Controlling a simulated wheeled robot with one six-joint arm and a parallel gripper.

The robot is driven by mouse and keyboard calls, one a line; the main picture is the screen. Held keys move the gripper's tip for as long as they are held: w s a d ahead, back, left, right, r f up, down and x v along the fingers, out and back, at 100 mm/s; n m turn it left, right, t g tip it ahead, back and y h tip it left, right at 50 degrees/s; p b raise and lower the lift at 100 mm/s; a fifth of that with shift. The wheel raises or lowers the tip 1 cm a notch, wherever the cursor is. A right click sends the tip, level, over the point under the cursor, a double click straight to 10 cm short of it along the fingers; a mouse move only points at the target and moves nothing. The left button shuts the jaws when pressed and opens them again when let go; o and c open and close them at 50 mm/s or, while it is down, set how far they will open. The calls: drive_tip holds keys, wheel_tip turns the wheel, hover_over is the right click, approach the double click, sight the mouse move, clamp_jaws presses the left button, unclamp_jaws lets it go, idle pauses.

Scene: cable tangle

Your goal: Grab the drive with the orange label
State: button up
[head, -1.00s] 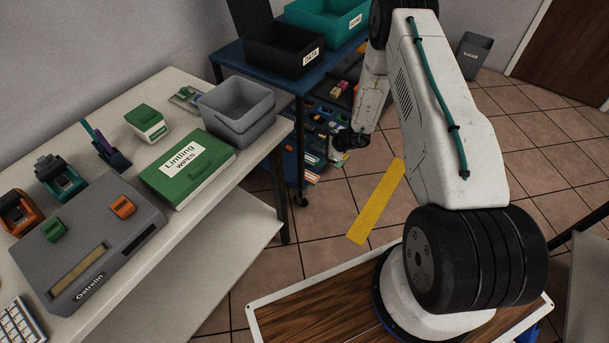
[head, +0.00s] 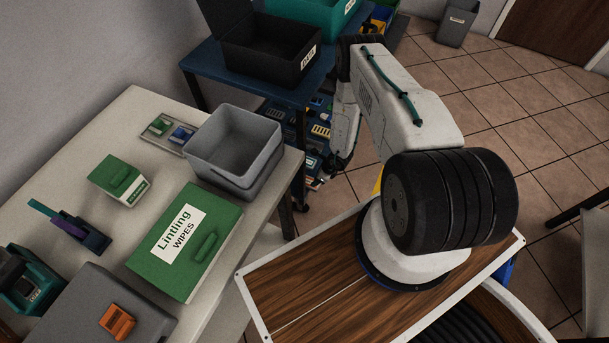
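I cannot make out a drive with an orange label for certain. Several small items with coloured faces (head: 320,130) lie on the lower shelf of the blue cart (head: 200,84), partly hidden by my arm and the table. My gripper (head: 322,182) hangs at the end of my arm beside that cart, low down. It is small and dark here, and its fingers are not clear. A small tray (head: 152,136) at the back of the white table (head: 75,150) holds a green piece and a blue piece.
A grey bin (head: 235,145), a green wipes box (head: 185,240), a smaller green box (head: 118,180) and a grey device (head: 80,310) stand on the table. A black open bin (head: 265,50) and a teal bin (head: 310,15) are on the cart.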

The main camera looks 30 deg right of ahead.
sight(312, 181)
drive_tip(key=x, duration=0.7)
drive_tip(key=shift+w+f, duration=0.1)
drive_tip(key=shift+f, duration=0.25)
drive_tip(key=c, duration=0.8)
